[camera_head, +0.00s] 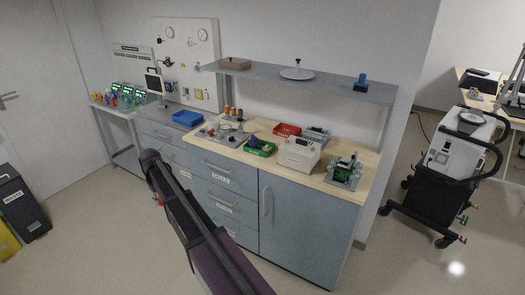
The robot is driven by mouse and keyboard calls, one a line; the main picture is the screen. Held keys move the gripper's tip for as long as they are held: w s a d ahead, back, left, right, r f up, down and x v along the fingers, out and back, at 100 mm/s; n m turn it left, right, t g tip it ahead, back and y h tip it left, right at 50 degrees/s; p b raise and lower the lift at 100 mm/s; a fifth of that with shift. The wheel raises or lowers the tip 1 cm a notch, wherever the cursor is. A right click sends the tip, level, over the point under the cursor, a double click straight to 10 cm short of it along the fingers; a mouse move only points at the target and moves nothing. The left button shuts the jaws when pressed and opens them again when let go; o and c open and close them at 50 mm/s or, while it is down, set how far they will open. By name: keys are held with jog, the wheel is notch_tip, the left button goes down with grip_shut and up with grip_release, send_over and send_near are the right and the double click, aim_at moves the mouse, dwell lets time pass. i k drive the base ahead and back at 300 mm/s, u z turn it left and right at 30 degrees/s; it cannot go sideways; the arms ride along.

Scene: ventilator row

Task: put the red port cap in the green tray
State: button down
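The green tray (260,147) sits on the wooden counter top, left of a white box-shaped device. A dark item lies in or at its left end. I cannot single out the red port cap with certainty. Small red spots show among the coloured items (127,97) on the left side table and low on the wheeled cart at the right, but they are too small to name. My dark arm rises from the bottom of the picture in front of the drawers. No gripper fingers show.
A red tray (287,130) and a blue tray (187,118) stand on the counter. The white device (299,154) and a small dark fixture (344,172) stand farther right. A grey shelf (330,85) hangs above. The wheeled cart (455,165) stands right; floor between is clear.

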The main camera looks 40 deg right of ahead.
aim_at(259, 148)
jog(key=z, duration=1.05)
jog(key=i, duration=1)
jog(key=z, duration=0.05)
